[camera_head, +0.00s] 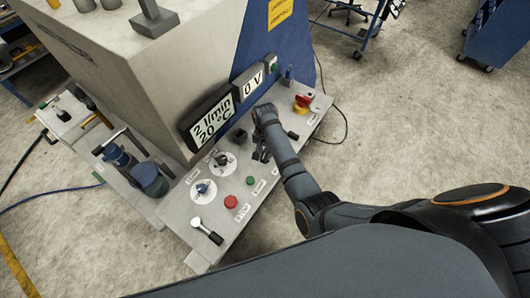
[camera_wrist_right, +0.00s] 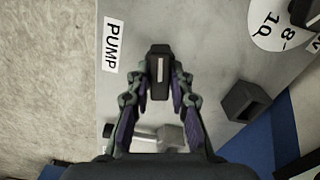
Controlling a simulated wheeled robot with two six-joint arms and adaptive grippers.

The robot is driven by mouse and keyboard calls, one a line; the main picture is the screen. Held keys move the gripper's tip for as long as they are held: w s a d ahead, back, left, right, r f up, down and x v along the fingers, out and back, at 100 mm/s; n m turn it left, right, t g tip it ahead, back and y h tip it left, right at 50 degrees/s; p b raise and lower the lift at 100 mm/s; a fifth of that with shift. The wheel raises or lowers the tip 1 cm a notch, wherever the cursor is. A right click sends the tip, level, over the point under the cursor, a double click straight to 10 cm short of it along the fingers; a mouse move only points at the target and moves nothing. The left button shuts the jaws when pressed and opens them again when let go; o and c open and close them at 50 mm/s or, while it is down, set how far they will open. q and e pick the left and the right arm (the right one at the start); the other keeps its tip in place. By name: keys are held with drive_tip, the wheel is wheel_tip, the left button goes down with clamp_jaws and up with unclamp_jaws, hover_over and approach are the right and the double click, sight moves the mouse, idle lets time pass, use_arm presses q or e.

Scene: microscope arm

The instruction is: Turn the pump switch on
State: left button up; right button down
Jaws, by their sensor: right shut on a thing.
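The pump switch (camera_wrist_right: 159,62) is a black knob with a white line on top, beside the white PUMP label (camera_wrist_right: 112,46) in the right wrist view. Its white line runs up and down in that view. My right gripper (camera_wrist_right: 159,92) is shut on the knob, with one finger on each side. In the head view my right gripper (camera_head: 262,152) is low over the sloping control panel (camera_head: 231,217), and it hides the switch there. My left gripper is in neither view.
The panel carries a red button (camera_head: 230,201), a green button (camera_head: 250,180), a white-handled lever (camera_head: 206,231), dials and a red-and-yellow emergency stop (camera_head: 302,101). A display (camera_head: 211,118) reads 2 l/min and 20 C; another (camera_head: 252,80) reads 0 V. A black square block (camera_wrist_right: 246,101) stands near the gripper.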

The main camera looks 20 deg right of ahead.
drive_tip(key=shift+m, duration=1.6)
drive_tip(key=c, duration=1.2)
unclamp_jaws()
